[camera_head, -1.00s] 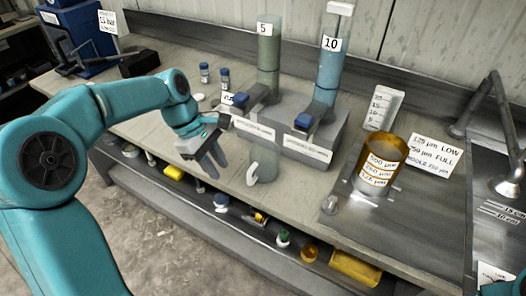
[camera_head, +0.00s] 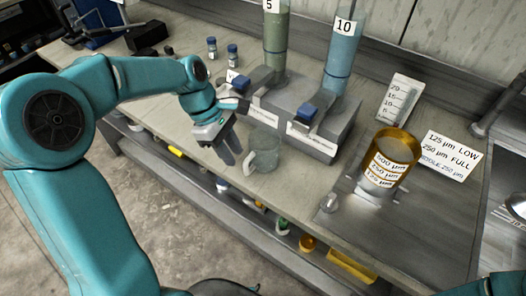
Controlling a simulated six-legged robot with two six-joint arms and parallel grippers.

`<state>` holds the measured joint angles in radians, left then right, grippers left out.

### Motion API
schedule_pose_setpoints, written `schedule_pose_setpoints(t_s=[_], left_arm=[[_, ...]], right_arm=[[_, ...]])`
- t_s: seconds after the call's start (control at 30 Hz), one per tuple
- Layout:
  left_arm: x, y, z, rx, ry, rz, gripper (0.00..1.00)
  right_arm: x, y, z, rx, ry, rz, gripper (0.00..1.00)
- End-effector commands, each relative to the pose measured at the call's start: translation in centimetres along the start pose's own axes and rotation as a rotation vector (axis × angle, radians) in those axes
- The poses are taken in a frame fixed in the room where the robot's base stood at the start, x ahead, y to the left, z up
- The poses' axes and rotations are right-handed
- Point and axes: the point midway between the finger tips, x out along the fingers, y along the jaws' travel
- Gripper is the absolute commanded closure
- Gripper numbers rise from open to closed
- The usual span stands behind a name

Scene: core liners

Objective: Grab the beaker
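A clear, greenish glass beaker (camera_head: 264,152) with a handle on its left side stands upright on the bench, in front of the grey dispenser block. My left gripper (camera_head: 230,154) points down just to the left of the beaker, close to its handle. Its dark fingers look apart, with nothing between them. I cannot tell whether a finger touches the handle. Of my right arm, only a bit of teal shows at the lower right corner; its gripper is out of view.
Two tall columns, green (camera_head: 276,45) and blue (camera_head: 343,65), rise from the dispenser block (camera_head: 318,140) behind the beaker. An amber cylinder (camera_head: 388,160) stands on a dark plate to the right. Two small vials (camera_head: 212,48) stand behind my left arm. The bench's front edge is close.

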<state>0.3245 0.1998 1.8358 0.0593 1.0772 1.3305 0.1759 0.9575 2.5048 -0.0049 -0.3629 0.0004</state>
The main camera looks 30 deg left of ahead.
Motion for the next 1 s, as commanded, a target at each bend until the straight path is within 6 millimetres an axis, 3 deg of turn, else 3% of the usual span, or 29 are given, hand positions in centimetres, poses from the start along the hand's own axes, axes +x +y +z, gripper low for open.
schedule_pose_setpoints(t_s=[0.27, 0.5, 0.8, 0.83, 0.9, 1.0], left_arm=[[2.7, 0.1, 0.2, 0.002, -0.001, -0.003, 0.71], [6.6, 0.3, 0.2, 0.002, -0.001, -0.003, 0.71], [7.3, 0.4, 0.2, 0.002, 0.000, 0.001, 0.71], [7.3, 0.4, 0.2, 0.002, 0.000, 0.001, 0.74], [7.3, 0.4, 0.2, 0.002, 0.000, 0.001, 0.97], [7.3, 0.4, 0.2, 0.002, 0.000, 0.001, 1.00]], right_arm=[[0.0, 0.0, 0.0, 0.000, 0.000, 0.000, 0.57], [0.0, 0.0, 0.0, 0.000, 0.000, 0.000, 0.57], [0.0, 0.0, 0.0, 0.000, 0.000, 0.000, 0.57], [0.0, 0.0, 0.0, 0.000, 0.000, 0.000, 0.57], [0.0, 0.0, 0.0, 0.000, 0.000, 0.000, 0.57], [0.0, 0.0, 0.0, 0.000, 0.000, 0.000, 0.57]])
